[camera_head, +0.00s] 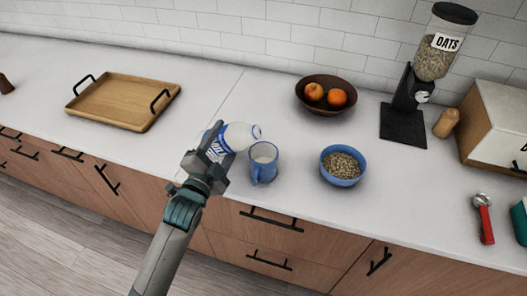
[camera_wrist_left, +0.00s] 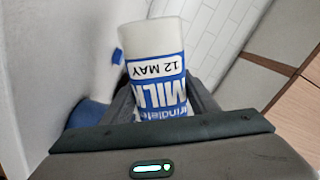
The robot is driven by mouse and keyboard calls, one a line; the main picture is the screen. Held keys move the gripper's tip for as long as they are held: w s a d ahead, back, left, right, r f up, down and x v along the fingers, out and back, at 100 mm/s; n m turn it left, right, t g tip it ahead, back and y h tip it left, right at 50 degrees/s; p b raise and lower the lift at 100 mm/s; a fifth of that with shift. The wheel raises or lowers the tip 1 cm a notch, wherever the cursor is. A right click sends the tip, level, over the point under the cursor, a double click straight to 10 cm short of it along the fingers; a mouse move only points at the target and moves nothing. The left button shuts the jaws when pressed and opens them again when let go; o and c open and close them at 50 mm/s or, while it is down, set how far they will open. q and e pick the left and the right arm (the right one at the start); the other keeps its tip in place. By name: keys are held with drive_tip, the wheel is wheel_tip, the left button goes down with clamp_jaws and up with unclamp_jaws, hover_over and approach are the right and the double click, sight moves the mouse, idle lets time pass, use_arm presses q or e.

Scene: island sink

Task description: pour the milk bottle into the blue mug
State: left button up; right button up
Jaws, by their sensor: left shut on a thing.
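The milk bottle (camera_head: 237,137) is white with a blue label and lies tilted far over, its mouth pointing right above the blue mug's rim. My left gripper (camera_head: 207,170) is shut on the milk bottle, which also shows in the left wrist view (camera_wrist_left: 156,70). The blue mug (camera_head: 264,165) stands upright on the counter just right of the bottle, with whitish content visible inside. Part of a blue thing, likely the mug, shows at the left of the left wrist view (camera_wrist_left: 88,112). My right gripper is not in view.
A blue bowl of oats (camera_head: 341,179) stands right of the mug. A brown fruit bowl (camera_head: 312,106) is behind it. An oats dispenser (camera_head: 405,127), a white and wooden box (camera_head: 490,135) and a red-handled tool (camera_head: 485,222) are right. A wooden tray (camera_head: 112,116) lies left.

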use_arm(q)
drive_tip(key=shift+d+f, duration=0.1)
drive_tip(key=shift+d, duration=0.05)
drive_tip(key=shift+s+d+r+n+p, duration=0.15)
drive_tip(key=shift+d+r+n+p, duration=0.25)
drive_tip(key=shift+n+p, duration=0.45)
drive_tip(key=shift+a+r, duration=0.1)
drive_tip(key=shift+r, duration=0.1)
